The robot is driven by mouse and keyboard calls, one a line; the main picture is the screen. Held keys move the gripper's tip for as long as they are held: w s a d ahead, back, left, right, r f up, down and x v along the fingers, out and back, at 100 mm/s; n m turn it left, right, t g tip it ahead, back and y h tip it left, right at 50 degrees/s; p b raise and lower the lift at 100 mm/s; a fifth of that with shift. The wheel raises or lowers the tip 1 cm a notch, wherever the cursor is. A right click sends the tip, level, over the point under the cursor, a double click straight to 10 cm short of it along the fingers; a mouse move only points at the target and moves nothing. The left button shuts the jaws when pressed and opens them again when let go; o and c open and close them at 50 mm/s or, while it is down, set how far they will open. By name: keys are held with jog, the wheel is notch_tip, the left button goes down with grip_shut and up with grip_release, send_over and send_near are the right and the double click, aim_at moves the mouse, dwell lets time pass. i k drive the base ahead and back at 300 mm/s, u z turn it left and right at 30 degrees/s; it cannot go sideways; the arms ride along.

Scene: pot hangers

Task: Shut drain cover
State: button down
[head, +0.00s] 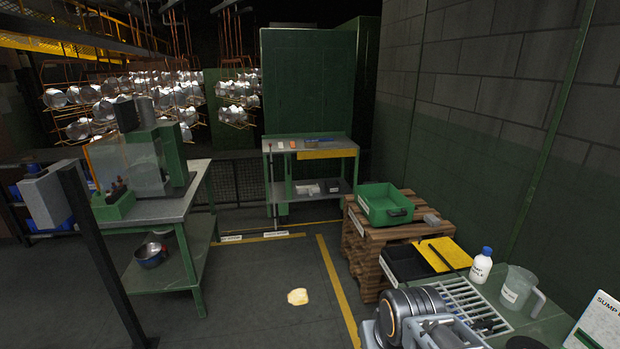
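No part is clearly marked as the drain cover. A pale slotted grate (466,297) lies on the green bench at the lower right, partly hidden by my arm. Behind it sits a black tray (405,262) with a yellow panel (446,254) over its right side; a dark bar lies across the panel. I cannot tell whether the grate or the panel is the cover, or whether either is hinged. My grey arm reaches in from the bottom edge beside the grate. Small dark parts at my gripper (487,325) show over the grate; its fingers are too unclear to read.
A white bottle (481,265), a clear jug (517,288) and a white sump sign (600,322) stand right of the grate. A green bin (384,204) sits on a wooden pallet stack (372,246).

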aim_at(452, 253)
jog(key=u, duration=0.4)
jog(key=i, duration=2)
jog(key=z, duration=0.2)
jog(key=i, duration=1.15)
jog(key=z, duration=1.65)
jog(key=i, duration=0.85)
jog(key=z, duration=0.9)
